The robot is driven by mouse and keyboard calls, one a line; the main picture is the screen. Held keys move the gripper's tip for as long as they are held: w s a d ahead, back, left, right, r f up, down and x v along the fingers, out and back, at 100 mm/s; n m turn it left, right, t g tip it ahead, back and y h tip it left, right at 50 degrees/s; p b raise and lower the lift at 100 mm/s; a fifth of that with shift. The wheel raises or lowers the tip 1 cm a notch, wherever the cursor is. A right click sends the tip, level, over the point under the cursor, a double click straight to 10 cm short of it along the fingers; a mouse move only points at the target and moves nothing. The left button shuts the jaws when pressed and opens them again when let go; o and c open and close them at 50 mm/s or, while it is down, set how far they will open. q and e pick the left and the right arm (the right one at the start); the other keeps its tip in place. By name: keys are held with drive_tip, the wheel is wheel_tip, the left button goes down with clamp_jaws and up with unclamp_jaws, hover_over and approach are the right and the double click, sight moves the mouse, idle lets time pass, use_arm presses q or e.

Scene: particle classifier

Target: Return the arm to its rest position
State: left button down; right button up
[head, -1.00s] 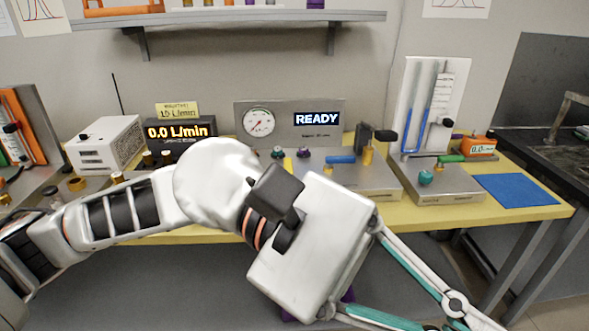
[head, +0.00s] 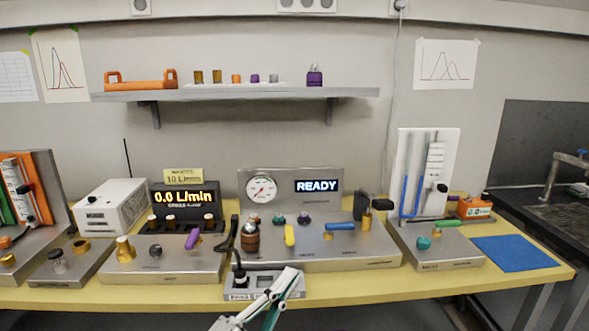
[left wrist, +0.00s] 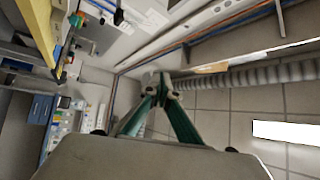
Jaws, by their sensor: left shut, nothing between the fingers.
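My left gripper (head: 288,278) rises from the bottom middle of the head view, its white and teal fingers just in front of the yellow table edge and overlapping a small grey block (head: 237,288). Nothing is between its fingers. In the left wrist view the left gripper (left wrist: 160,88) shows teal fingers coming together at their tips, with floor and wall beyond. The rest of my left arm is below the head view. My right gripper is in neither view.
The yellow table (head: 400,281) carries the classifier panel (head: 347,190) reading READY, a flow meter (head: 185,202) reading 0.0 L/min, a manometer board (head: 424,165) and a blue mat (head: 514,253). A shelf (head: 235,94) hangs behind. A dark sink bench stands right.

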use_arm(q)
drive_tip(key=s+a+f+n+g+y, duration=0.1)
drive_tip(key=s+a+f+n+y, duration=0.2)
drive_tip(key=f, duration=0.5)
drive_tip(key=a+f+n+g+y+p, duration=0.1)
drive_tip(key=a+f+n+y, duration=0.3)
drive_tip(key=f, duration=0.4)
drive_tip(key=s+a+f+n+y, duration=0.2)
drive_tip(key=a+f+n, duration=0.2)
drive_tip(key=f, duration=0.4)
drive_tip(key=s+a+f+n+g+y, duration=0.1)
drive_tip(key=s+a+f+n+g, duration=0.1)
drive_tip(key=s+f, duration=0.5)
drive_tip(key=s+a+f+n+g+y, duration=0.1)
drive_tip(key=s+a+f+n+g, duration=0.2)
drive_tip(key=s+f, duration=0.4)
drive_tip(key=a+f+n, duration=0.1)
drive_tip(key=a+f, duration=0.1)
drive_tip(key=shift+a+y+p, duration=0.35)
drive_tip(key=shift+y+p, duration=0.05)
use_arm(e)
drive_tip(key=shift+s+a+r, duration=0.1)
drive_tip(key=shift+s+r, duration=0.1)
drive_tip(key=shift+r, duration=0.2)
use_arm(q)
drive_tip(key=shift+s+r, duration=0.1)
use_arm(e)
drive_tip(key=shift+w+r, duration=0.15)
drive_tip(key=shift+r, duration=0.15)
